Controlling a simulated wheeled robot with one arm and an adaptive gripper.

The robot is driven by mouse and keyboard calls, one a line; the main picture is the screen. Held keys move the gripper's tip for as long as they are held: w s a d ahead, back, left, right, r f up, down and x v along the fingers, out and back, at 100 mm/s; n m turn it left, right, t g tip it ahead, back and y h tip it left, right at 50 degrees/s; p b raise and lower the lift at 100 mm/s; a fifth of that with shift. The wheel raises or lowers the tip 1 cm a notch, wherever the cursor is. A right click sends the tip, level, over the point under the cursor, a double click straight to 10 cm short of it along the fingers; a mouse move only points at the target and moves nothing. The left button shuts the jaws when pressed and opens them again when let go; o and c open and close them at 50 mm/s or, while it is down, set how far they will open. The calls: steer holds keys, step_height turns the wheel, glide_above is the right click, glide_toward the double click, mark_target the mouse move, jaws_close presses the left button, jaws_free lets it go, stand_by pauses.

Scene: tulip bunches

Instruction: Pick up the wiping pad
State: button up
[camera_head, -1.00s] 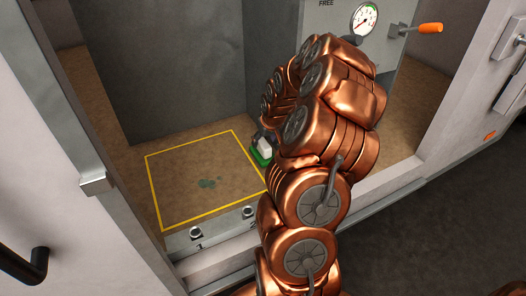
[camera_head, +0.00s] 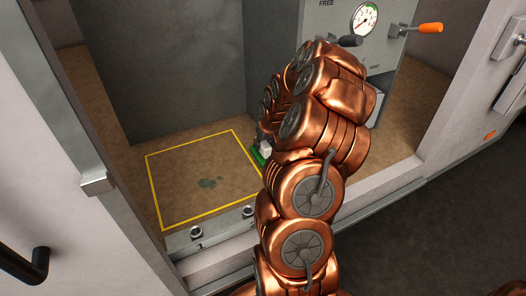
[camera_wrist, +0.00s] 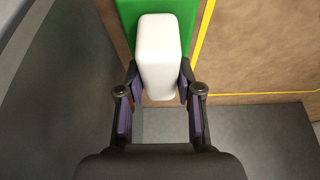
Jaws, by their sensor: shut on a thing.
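The wiping pad is a green flat base (camera_head: 257,155) with a white block handle on top. In the head view it sits just right of the yellow outline, mostly hidden behind my copper arm. In the wrist view the white handle (camera_wrist: 158,50) stands between my fingers, with the green base (camera_wrist: 132,12) beyond it. My gripper (camera_wrist: 160,80) is shut on the white handle, one finger against each side. The gripper is largely hidden by the arm in the head view. I cannot tell whether the pad touches the brown floor.
Grey walls stand behind and a metal sill runs in front. A panel with a gauge (camera_head: 364,20) and an orange-ended lever (camera_head: 430,28) is at the upper right.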

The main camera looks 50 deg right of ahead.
jaws_close()
step_height(320, 180, up, 10)
steer(key=shift+r, duration=0.1)
stand_by(0.5)
